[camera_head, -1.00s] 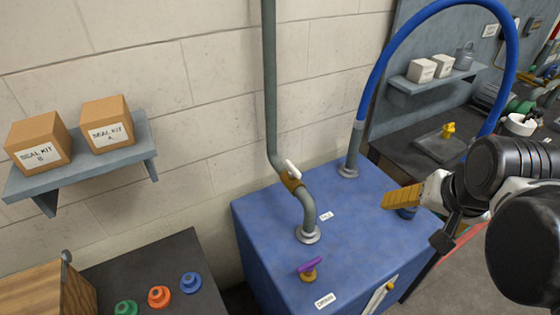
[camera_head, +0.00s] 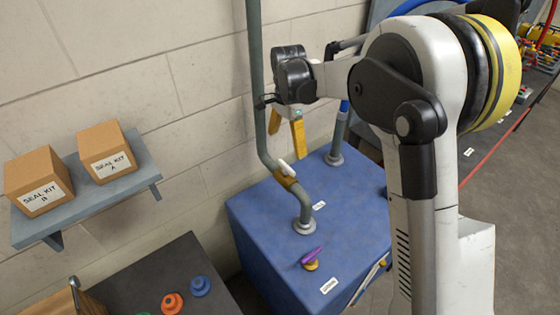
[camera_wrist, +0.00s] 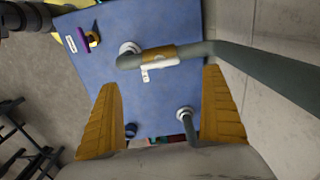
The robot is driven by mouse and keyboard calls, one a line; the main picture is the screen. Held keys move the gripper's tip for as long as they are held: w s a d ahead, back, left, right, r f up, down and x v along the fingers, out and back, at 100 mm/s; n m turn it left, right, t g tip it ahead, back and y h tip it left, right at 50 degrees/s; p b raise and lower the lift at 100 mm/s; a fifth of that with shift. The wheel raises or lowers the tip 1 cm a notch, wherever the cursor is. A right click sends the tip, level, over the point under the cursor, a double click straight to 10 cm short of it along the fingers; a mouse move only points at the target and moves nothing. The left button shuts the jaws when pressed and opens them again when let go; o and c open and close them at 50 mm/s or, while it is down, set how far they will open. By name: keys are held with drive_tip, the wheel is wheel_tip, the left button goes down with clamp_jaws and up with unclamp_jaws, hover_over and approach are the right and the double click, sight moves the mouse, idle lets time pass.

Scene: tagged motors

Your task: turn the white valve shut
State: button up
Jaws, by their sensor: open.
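The white valve handle (camera_head: 285,168) sits on a brass body (camera_head: 287,182) in the grey pipe (camera_head: 265,150) that rises from the blue tank (camera_head: 255,225). The handle lies roughly along the pipe. In the wrist view the white handle (camera_wrist: 160,64) shows beside the brass body, beyond the fingertips and roughly centred between them. My gripper (camera_head: 287,132) is above the valve, with its yellow fingers pointing down. The wrist view shows my gripper (camera_wrist: 160,85) open, its fingers spread wide with nothing between them. The gripper and valve are apart.
A purple-handled valve (camera_head: 312,256) sits on the tank top near a drain label. A second pipe (camera_head: 335,150) with a blue hose stands behind. A wall shelf (camera_head: 90,205) holds two seal kit boxes. The wall is close behind the pipe.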

sight(286, 165)
wheel_tip(286, 165, down, 10)
drive_tip(key=shift+f+b, duration=0.1)
drive_tip(key=shift+b, duration=0.85)
drive_tip(key=c, duration=1.2)
drive_tip(key=shift+o, duration=0.2)
